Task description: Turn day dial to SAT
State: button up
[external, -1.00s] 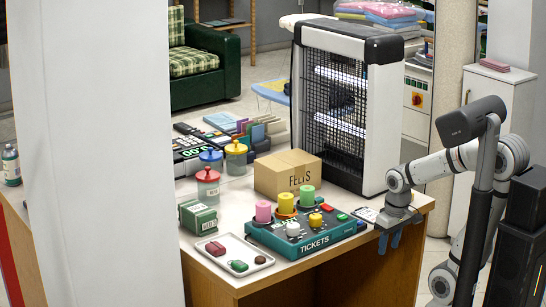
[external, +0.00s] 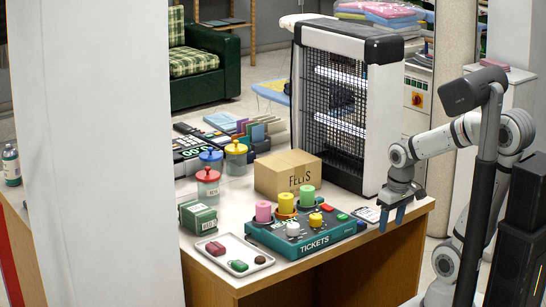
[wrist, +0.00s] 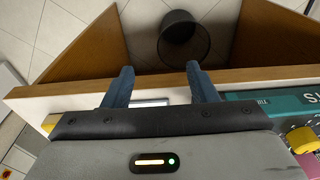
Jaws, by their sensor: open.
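The teal ticket machine (external: 318,241), lettered TICKETS, sits at the counter's front edge. It carries several coloured knobs, among them a pink knob (external: 263,211), a green knob (external: 307,195) and a white knob (external: 293,229). I cannot tell which is the day dial; no day lettering is readable. My gripper (external: 392,217) is open and empty, to the right of the machine near the counter's right end, fingers pointing down. In the wrist view my gripper (wrist: 160,68) spans the counter edge. The machine (wrist: 270,102) and a yellow knob (wrist: 302,139) show at right, partly cut off.
A cardboard box (external: 286,176) stands behind the machine, and a tall caged unit (external: 340,105) behind that. A tray (external: 228,262) with small items lies left of the machine. A dark bin (wrist: 182,40) stands on the floor below the counter edge (wrist: 70,90).

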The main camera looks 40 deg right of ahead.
jog(key=w+a+r+n+p, duration=0.2)
jog(key=r+n+p, duration=0.1)
jog(key=r+p, duration=0.8)
jog(key=w+a+r+n+p, duration=0.1)
jog(key=r+n+p, duration=0.1)
jog(key=r+p, duration=0.85)
jog(key=n+g, duration=0.1)
jog(key=n, duration=2.7)
send_over(293, 225)
notch_tip(293, 225, down, 9)
jog(key=shift+w+r+b, duration=0.15)
jog(key=shift+b, duration=0.2)
jog(key=shift+a+f+n, duration=0.1)
jog(key=shift+f+n, duration=0.15)
jog(key=shift+n, duration=0.15)
notch_tip(293, 225, down, 7)
jog(key=shift+f+p, duration=0.2)
jog(key=shift+p, duration=0.1)
jog(key=shift+c, duration=0.4)
jog(key=c, duration=0.9)
